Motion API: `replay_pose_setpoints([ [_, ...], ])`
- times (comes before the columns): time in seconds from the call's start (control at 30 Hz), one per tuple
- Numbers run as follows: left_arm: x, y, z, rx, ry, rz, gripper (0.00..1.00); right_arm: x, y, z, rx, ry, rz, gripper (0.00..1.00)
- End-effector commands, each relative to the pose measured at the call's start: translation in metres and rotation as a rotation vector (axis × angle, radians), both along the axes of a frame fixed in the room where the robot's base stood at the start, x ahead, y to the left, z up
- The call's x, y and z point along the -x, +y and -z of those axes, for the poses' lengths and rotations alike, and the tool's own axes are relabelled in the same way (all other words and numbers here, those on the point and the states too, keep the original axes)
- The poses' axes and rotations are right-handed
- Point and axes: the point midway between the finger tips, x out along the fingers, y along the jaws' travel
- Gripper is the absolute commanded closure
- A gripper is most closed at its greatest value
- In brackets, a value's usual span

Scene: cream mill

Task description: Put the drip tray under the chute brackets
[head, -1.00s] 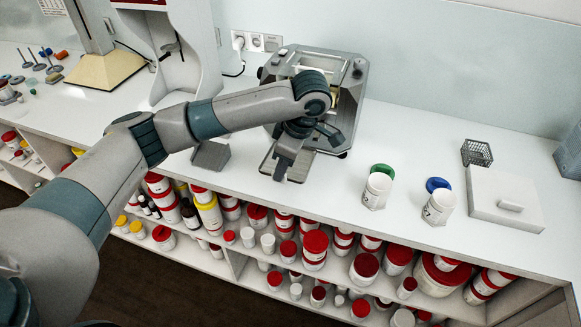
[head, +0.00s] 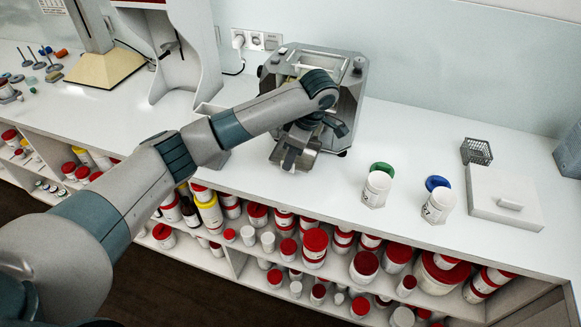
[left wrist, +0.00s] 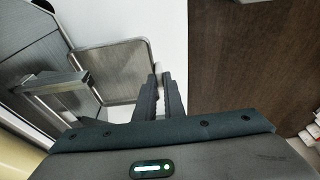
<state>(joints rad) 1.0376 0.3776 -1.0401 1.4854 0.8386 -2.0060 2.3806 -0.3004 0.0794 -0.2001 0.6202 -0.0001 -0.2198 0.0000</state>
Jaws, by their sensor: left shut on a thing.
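The drip tray (left wrist: 115,72) is a flat, shallow grey metal tray with a raised rim. My left gripper (left wrist: 162,92) is shut on the tray's rim at its near side in the left wrist view. In the head view, my left gripper (head: 294,160) is low in front of the grey metal mill (head: 350,92), and my arm hides most of the tray. Metal bracket-like parts (left wrist: 55,84) stand beside and partly over the tray in the wrist view. I cannot tell whether the tray rests on the bench. My right gripper is not in view.
The bench edge drops to shelves of red-lidded jars (head: 315,243).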

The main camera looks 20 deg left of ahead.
Motion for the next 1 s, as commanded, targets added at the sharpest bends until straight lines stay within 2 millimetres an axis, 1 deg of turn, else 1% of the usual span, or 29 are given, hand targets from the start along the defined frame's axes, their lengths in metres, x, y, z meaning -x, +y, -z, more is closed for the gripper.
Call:
replay_pose_setpoints([
  [0.1,0.001,-0.001,0.011,0.001,0.003,-0.001,1.0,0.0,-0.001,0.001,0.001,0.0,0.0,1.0],
  [0.17,0.001,0.0,0.014,-0.001,0.002,-0.001,1.0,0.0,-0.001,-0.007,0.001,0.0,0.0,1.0],
  [0.27,0.001,0.001,0.028,-0.002,0.003,-0.002,1.0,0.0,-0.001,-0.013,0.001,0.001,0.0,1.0],
  [0.3,-0.001,0.0,0.028,-0.002,0.001,-0.001,1.0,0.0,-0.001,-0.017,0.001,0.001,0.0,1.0],
  [0.4,-0.003,0.0,0.034,-0.002,0.0,-0.001,1.0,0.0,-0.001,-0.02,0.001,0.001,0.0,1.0],
  [0.7,-0.003,0.0,0.038,-0.001,-0.001,0.0,1.0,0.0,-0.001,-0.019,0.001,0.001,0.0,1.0],
  [1.0,-0.004,0.0,0.043,0.0,0.0,-0.001,1.0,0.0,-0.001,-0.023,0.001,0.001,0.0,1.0],
])
